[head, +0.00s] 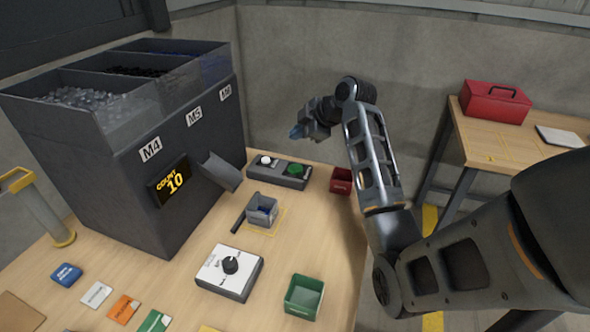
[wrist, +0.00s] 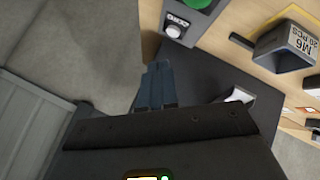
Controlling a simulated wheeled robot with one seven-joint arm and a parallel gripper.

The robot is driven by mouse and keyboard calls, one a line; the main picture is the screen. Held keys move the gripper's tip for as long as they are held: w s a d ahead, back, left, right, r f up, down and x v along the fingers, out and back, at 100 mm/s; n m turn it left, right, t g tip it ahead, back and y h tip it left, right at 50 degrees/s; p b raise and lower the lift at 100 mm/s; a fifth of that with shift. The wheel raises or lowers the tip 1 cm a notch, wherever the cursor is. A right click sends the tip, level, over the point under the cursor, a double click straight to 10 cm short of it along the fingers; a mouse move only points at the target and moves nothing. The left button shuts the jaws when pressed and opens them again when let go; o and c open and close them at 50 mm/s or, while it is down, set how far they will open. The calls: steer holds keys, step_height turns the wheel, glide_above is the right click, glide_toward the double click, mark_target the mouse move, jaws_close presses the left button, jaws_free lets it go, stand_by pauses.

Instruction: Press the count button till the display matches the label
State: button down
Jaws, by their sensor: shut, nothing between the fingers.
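The display (head: 172,182) on the dark feeder reads COUNT 10. A small grey bin (head: 262,210) sits on the table; in the wrist view its label (wrist: 302,43) reads M6 20 PCS. A dark button box (head: 280,172) carries a white button (head: 265,160) and a green button (head: 295,168). In the wrist view the white button (wrist: 174,31) has lettering beside it, too small to read surely. My gripper (head: 297,132) is shut and empty, raised above and behind the button box. Its blue-grey fingertips also show in the wrist view (wrist: 157,72), apart from the white button.
The feeder (head: 130,200) has hoppers marked M4, M5 and M6 and a grey chute (head: 220,171). A knob box (head: 229,272), a green bin (head: 304,296), a red bin (head: 341,181) and several coloured cards share the table. A red toolbox (head: 495,103) stands on another table.

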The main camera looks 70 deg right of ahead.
mark_target(298, 169)
step_height(298, 169, down, 8)
steer(key=b, duration=0.5)
steer(key=shift+b, duration=0.3)
steer(key=shift+f, duration=0.1)
stand_by(1.5)
steer(key=shift+f, duration=0.35)
steer(key=shift+f+b, duration=0.45)
steer(key=shift+b, duration=0.05)
stand_by(0.8)
steer(key=shift+r, duration=0.15)
steer(key=shift+r+p, duration=0.7)
steer(key=shift+r, duration=0.05)
steer(key=shift+r+p, duration=1.95)
steer(key=shift+r, duration=0.5)
